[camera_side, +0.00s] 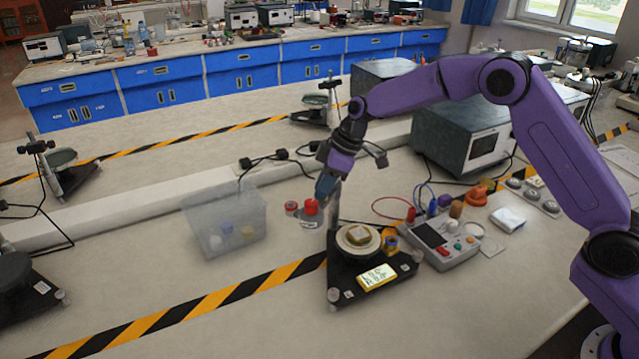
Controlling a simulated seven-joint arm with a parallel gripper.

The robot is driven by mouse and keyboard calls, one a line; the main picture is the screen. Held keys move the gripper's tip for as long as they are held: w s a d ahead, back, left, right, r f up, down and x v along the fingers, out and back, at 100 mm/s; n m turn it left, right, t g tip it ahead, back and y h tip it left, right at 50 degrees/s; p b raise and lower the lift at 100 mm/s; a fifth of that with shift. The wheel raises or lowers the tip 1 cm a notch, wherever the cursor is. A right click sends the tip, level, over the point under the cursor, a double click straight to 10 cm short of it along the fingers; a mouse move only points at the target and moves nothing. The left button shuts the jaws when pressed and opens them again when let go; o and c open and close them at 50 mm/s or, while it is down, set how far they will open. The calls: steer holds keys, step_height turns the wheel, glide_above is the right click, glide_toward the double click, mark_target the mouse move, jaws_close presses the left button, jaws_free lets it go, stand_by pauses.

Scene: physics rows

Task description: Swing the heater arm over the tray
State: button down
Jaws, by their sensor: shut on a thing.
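The heater arm (309,223) is a small grey piece with a red knob, beside the upright post of a black base plate. It points to the left, out past the edge of the tray. The tray (343,245) is a pale round dish on the black base, with a tan block on it. My gripper (320,199) comes down from above and is shut on the heater arm near the red knob. The fingers hide part of the post and the exact contact.
A clear plastic bin (215,240) stands to the left. A control box (438,240) with leads is on the right of the base. A yellow label card (377,276) lies on the base's front. A grey instrument box (460,135) stands behind.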

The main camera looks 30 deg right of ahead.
steer(key=n+g, duration=0.1)
steer(key=n, duration=0.1)
steer(key=s+d+n, duration=0.1)
steer(key=n, duration=0.1)
steer(key=s+d+n+g, duration=0.1)
steer(key=n, duration=0.1)
steer(key=shift+d+g+y, duration=0.2)
steer(key=shift+g+y, duration=0.1)
steer(key=shift+y, duration=0.1)
steer(key=shift+s+d+n+g+h, duration=0.15)
steer(key=shift+d+n+g, duration=0.4)
steer(key=shift+n, duration=0.75)
steer(key=shift+s+d+n+g+h, duration=0.15)
steer(key=shift+d+n+g, duration=0.35)
steer(key=shift+n, duration=0.8)
steer(key=shift+w+d+t, duration=0.1)
steer(key=shift+d+t, duration=0.1)
steer(key=shift+t, duration=0.05)
steer(key=c, duration=1.3)
jaws_free()
step_height(320, 180, up, 16)
glide_above(338, 187)
steer(key=d, duration=0.6)
steer(key=shift+s, duration=0.4)
steer(key=shift+d, duration=0.1)
